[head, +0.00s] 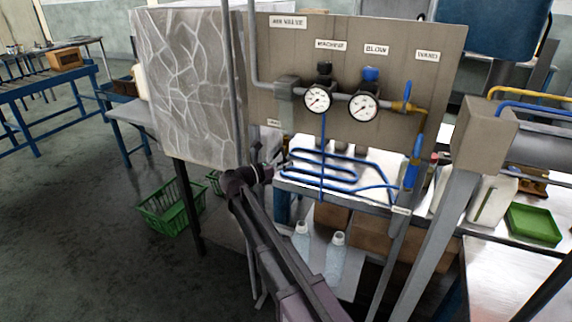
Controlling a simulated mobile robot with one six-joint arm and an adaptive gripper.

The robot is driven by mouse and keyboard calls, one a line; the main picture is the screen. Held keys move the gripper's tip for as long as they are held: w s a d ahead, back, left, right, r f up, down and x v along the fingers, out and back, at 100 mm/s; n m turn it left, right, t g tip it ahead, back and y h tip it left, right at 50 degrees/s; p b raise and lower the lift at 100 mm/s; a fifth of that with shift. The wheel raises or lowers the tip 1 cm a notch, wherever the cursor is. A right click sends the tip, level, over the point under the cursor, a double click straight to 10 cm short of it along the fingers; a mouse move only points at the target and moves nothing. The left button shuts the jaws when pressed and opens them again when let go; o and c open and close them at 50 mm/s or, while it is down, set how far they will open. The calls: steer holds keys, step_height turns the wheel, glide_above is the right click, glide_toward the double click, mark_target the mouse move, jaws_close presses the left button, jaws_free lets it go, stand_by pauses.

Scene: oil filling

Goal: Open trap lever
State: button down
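A brown panel (395,62) carries two round gauges, a black knob (324,70) and a blue knob (371,74). I cannot tell which part is the trap lever. My gripper (264,174) is at the end of the dark arm, low and left of the panel. It is apart from the levers. Its fingers are too small and dark to read.
Blue hoses (322,165) coil below the panel. Green baskets (172,208) and clear bottles (336,258) are lower down. A grey post (436,245) stands right of the filter. The left floor is mostly open.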

steer(key=shift+w+a+r+m+y+p, duration=0.2)
steer(key=shift+a+m+y+p, duration=0.25)
steer(key=shift+m+p, duration=0.45)
steer(key=shift+a+f+m+g+y+p, duration=0.2)
steer(key=shift+f+m+g+y+p, duration=0.15)
steer(key=shift+g+p, duration=0.1)
steer(key=c, duration=0.6)
jaws_free()
steer(key=shift+w, duration=0.1)
steer(key=shift+c, duration=0.2)
steer(key=shift+d+b, duration=0.1)
steer(key=shift+b, duration=0.2)
